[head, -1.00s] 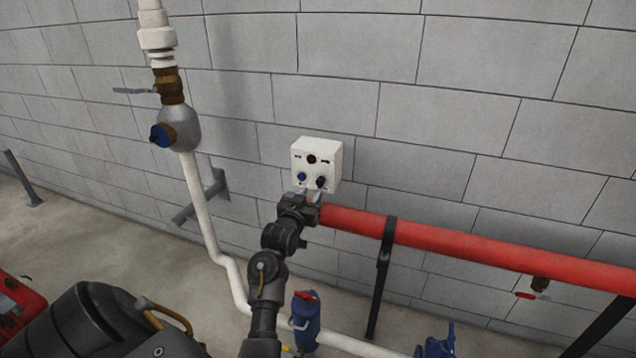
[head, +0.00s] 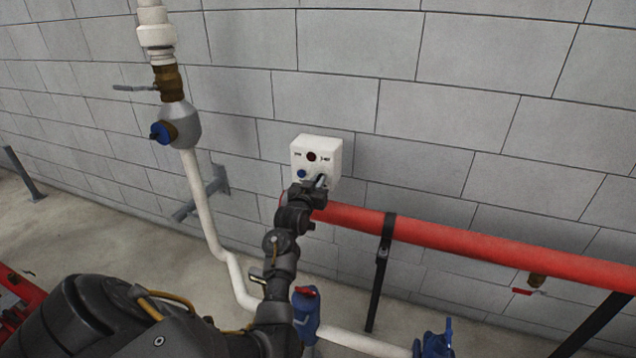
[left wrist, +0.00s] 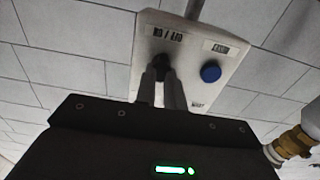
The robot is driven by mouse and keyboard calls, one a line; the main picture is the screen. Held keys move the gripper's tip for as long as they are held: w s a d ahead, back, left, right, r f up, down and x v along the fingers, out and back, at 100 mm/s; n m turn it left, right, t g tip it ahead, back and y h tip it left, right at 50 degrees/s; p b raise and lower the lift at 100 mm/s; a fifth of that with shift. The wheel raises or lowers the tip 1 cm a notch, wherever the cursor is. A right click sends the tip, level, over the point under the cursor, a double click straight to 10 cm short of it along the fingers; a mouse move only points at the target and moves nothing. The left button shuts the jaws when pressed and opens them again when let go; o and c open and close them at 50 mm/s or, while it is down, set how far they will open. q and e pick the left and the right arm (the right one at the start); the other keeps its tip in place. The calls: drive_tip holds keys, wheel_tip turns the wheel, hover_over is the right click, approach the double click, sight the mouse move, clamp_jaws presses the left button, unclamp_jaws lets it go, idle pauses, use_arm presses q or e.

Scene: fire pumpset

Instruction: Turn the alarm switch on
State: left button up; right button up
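The white alarm box (head: 330,147) is on the block wall. Its dark red lamp (head: 311,156) and blue button (head: 301,174) show in the head view. My left gripper (head: 319,181) is at the lower right of the box face and covers the black alarm switch there. In the left wrist view the box (left wrist: 190,42) appears upside down, with the blue button (left wrist: 210,73) to the right. The black switch (left wrist: 161,64) sits between the tips of my left gripper (left wrist: 162,82), whose fingers are close together on it. The switch's exact angle is hard to tell. My right gripper is out of view.
A red pipe (head: 450,236) runs along the wall just below and right of the box, on a black support (head: 381,265). A white vertical pipe (head: 199,205) with a valve (head: 182,126) stands to the left. Blue valves (head: 305,310) are low in front.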

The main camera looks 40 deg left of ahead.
use_arm(q)
clamp_jaws()
drive_tip(key=n+p, duration=0.4)
drive_tip(key=n, duration=0.7)
drive_tip(key=shift+a+n, duration=0.1)
drive_tip(key=shift+n, duration=0.2)
drive_tip(key=shift+f+n, duration=0.1)
drive_tip(key=shift+n, duration=0.2)
drive_tip(key=o, duration=0.7)
unclamp_jaws()
drive_tip(key=shift+c, duration=0.2)
